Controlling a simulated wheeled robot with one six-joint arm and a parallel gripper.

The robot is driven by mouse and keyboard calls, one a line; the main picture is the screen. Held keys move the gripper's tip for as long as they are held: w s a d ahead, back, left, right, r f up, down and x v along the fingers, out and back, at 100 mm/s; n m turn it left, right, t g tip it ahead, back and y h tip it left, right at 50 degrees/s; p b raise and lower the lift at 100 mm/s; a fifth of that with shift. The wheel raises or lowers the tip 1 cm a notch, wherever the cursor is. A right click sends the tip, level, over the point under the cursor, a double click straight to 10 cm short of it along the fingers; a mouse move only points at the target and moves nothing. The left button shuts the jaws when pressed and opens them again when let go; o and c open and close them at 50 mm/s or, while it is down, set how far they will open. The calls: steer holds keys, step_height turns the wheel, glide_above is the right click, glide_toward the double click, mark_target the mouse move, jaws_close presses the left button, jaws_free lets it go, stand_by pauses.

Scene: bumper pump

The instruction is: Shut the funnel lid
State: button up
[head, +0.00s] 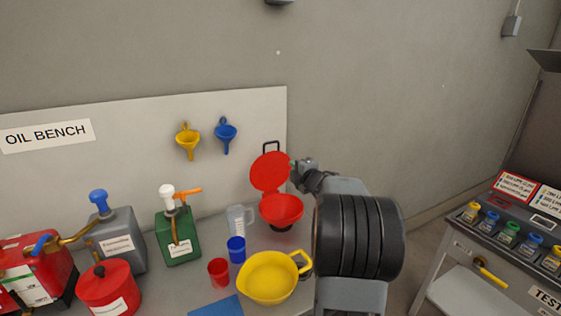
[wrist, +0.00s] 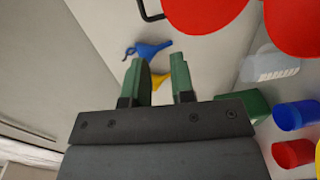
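The red funnel (head: 281,211) stands at the back of the bench, near its right end. Its round red lid (head: 269,172) is open, tilted up and back toward the wall board. My gripper (head: 297,167) is at the right of the raised lid, close to its edge; contact cannot be told. In the wrist view the green fingers of my gripper (wrist: 158,72) are apart with nothing held between them. The lid (wrist: 205,10) and the funnel bowl (wrist: 296,25) show at the top of that view, partly cut off.
A clear jug (head: 240,220), a blue cup (head: 236,249), a red cup (head: 218,272) and a yellow pan (head: 270,278) stand near the funnel. A green can (head: 178,237) is further left. Yellow (head: 188,140) and blue (head: 226,134) funnels hang on the board.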

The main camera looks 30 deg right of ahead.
steer(key=shift+s+a+r, duration=0.1)
steer(key=shift+s+a, duration=0.05)
steer(key=shift+s, duration=0.9)
steer(key=shift+o, duration=0.2)
